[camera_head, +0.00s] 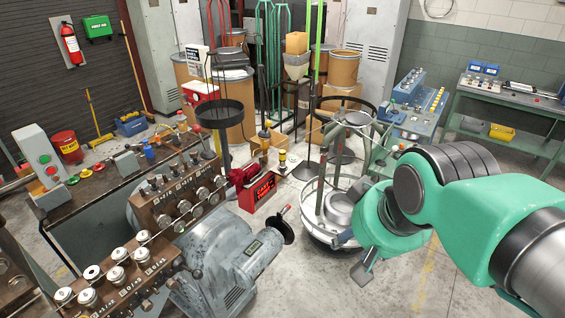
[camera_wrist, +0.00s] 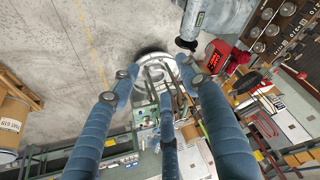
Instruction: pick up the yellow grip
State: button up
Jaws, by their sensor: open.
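I cannot single out the yellow grip with certainty. A small yellow and black piece (camera_head: 282,158) stands upright beside the red box in the head view, too small to identify. My gripper (camera_head: 357,257) hangs over the floor at the right of the machine, near the round metal stand (camera_head: 327,235). In the wrist view my gripper (camera_wrist: 160,88) shows spread blue fingers with nothing between them. The round base of the stand (camera_wrist: 155,57) lies beyond the fingers, which hide parts of the view.
The grey coiling machine (camera_head: 228,262) stands left of my arm. A red box with lettering (camera_head: 262,190) sits on the floor between machine and stand. A green workbench (camera_head: 520,112) with a yellow bin (camera_head: 502,132) is at the back right. Floor at the lower right is clear.

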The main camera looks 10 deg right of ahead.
jog(key=w+r+g+p, duration=0.1)
jog(key=w+r+p, duration=0.1)
jog(key=w+r, duration=0.5)
jog(key=w+r+p, duration=0.2)
jog(key=w+r, duration=0.1)
jog(key=w, duration=0.7)
jog(key=g+p, duration=0.4)
jog(key=p, duration=0.8)
send_over(282, 151)
notch_tip(282, 151, down, 20)
jog(key=shift+r, duration=0.1)
jog(key=shift+f+p, duration=0.3)
jog(key=shift+f, duration=4)
jog(key=shift+f, duration=0.15)
